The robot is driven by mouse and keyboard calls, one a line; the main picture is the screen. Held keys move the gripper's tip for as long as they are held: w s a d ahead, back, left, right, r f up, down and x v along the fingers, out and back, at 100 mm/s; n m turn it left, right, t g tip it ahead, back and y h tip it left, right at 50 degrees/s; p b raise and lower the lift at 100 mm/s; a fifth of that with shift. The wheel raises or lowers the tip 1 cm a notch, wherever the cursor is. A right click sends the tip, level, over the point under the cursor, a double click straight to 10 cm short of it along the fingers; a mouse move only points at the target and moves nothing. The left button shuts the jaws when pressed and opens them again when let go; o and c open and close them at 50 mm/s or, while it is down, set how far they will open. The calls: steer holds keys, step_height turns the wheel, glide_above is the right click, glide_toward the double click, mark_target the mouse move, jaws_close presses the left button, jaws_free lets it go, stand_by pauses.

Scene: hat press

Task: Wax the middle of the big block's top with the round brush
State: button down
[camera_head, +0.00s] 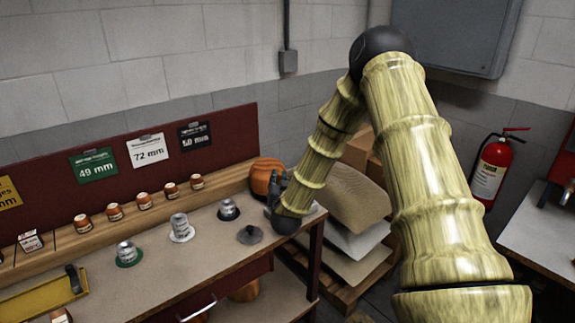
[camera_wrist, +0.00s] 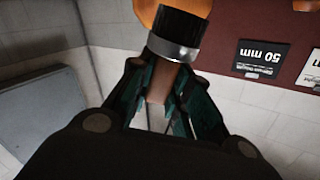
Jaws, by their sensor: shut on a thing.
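My gripper (camera_wrist: 160,78) is shut on the handle of a brush. The brush (camera_wrist: 175,45) has a silver metal collar and dark bristles that point away from my gripper. The rounded orange-brown big block (camera_head: 265,174) stands at the far right end of the bench, by the back ledge. My gripper also shows in the head view (camera_head: 277,187), small and dark, right beside the block and partly in front of it. In the wrist view the bristles overlap the orange block (camera_wrist: 146,12); I cannot tell whether they touch it. The block's top is mostly out of the wrist view.
On the bench (camera_head: 210,262) stand a green-based cup (camera_head: 129,253), a white-based cup (camera_head: 181,227), a black-based cup (camera_head: 228,209) and a dark knobbed disc (camera_head: 249,235). A yellow tray (camera_head: 40,300) lies left. Several small jars line the ledge. Stacked sheets (camera_head: 350,240) stand right.

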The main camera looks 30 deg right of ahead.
steer(key=shift+m+g+h, duration=0.4)
steer(key=shift+m+h, duration=0.2)
steer(key=shift+m, duration=0.1)
steer(key=shift+w+d+f+b, duration=0.1)
steer(key=shift+d+f+b, duration=0.55)
steer(key=shift+d+f, duration=0.5)
steer(key=shift+w+d+f+b, duration=0.1)
steer(key=shift+d+f+b, duration=0.5)
steer(key=shift+d+f, duration=0.55)
steer(key=shift+a+f+b, duration=0.25)
steer(key=shift+f+b, duration=0.1)
steer(key=shift+f, duration=0.35)
step_height(320, 180, up, 7)
steer(key=p, duration=0.3)
steer(key=shift+p, duration=0.4)
stand_by(0.4)
steer(key=shift+a, duration=0.1)
stand_by(0.5)
